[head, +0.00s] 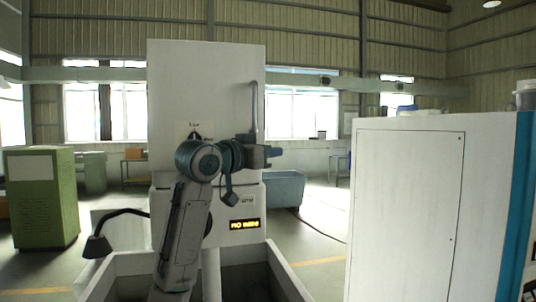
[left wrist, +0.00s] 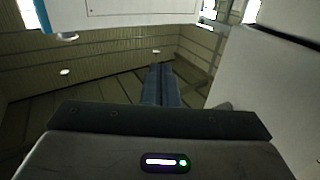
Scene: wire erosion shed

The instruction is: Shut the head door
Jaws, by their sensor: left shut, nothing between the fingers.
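The head door (head: 225,75) is a tall white panel on the machine in the middle of the head view. A grey upright handle (head: 254,108) is near its right edge. I cannot tell how far it stands open. My left arm crosses in front of its lower part. My left gripper (head: 274,153) is shut and empty, just below and right of the handle, pointing right. In the left wrist view its fingers (left wrist: 161,86) are together, with a pale panel to the right. My right gripper is not in view.
An amber display (head: 245,224) is on the machine's lower front, above an open pale tank (head: 285,272). A black-shaded lamp (head: 97,245) stands at the left. A large white cabinet (head: 405,210) with a blue edge fills the right. A green cabinet (head: 42,205) is far left.

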